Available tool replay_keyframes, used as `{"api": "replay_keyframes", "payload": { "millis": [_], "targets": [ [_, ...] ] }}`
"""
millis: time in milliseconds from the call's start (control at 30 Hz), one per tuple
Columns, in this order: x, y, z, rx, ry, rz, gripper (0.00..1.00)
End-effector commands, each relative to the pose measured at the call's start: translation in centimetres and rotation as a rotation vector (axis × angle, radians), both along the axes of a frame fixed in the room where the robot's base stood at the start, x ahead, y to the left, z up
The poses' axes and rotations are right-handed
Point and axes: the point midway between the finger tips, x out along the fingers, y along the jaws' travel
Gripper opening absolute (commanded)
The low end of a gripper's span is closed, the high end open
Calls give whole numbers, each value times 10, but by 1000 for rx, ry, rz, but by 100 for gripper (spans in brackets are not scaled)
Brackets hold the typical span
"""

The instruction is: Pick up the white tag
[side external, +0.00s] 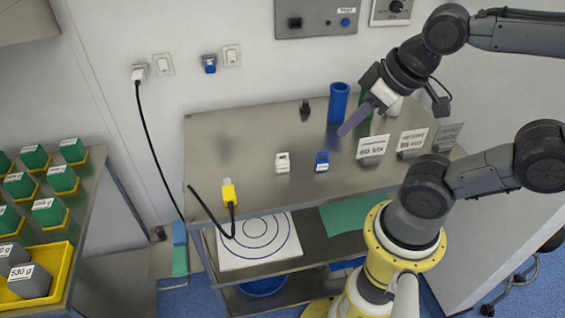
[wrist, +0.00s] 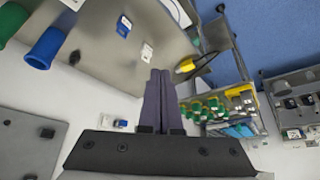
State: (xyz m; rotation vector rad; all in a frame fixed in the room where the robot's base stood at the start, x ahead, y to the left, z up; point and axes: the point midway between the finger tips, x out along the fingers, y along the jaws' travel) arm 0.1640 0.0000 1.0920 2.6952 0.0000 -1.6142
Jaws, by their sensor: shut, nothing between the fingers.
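The white tag (side external: 283,162) stands on the steel table top (side external: 230,140), left of the blue tag (side external: 322,161). In the wrist view the white tag (wrist: 147,52) shows just above and left of my fingertips, with the blue tag (wrist: 124,27) further up and left. My gripper (side external: 345,131) is above the table's right half, to the upper right of both tags in the side view. Its purple-grey fingers are shut together and empty, apart from the tags. In the wrist view the fingers (wrist: 158,74) point up the picture.
A blue cylinder (side external: 338,103) and a partly hidden green cylinder (side external: 364,110) stand close to my gripper. Several label stands, including one (side external: 372,148), line the right side. A yellow connector (side external: 229,192) with a black cable lies at the front edge.

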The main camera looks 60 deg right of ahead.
Motion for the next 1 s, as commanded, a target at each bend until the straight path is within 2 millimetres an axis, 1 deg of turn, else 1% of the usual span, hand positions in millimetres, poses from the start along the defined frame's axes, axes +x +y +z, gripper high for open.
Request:
{"api": "replay_keyframes", "payload": {
  "millis": [33, 67, 100, 367, 400, 433, 700, 767, 867, 933, 1000],
  "targets": [
    [0, 0, 0, 0, 0, 0, 2],
    [0, 0, 0, 0, 0, 0, 7],
    [0, 0, 0, 0, 0, 0, 14],
    [0, 0, 0, 0, 0, 0, 61],
    [0, 0, 0, 0, 0, 0, 68],
    [0, 0, 0, 0, 0, 0, 72],
    [0, 0, 0, 1, 1, -2, 72],
    [-3, -1, -2, -4, 17, -5, 72],
    [-9, -14, 0, -71, 52, -3, 72],
    [-12, -30, -3, -153, 116, -1, 72],
    [-13, -49, -10, -263, 232, 25, 72]
  ]
}}
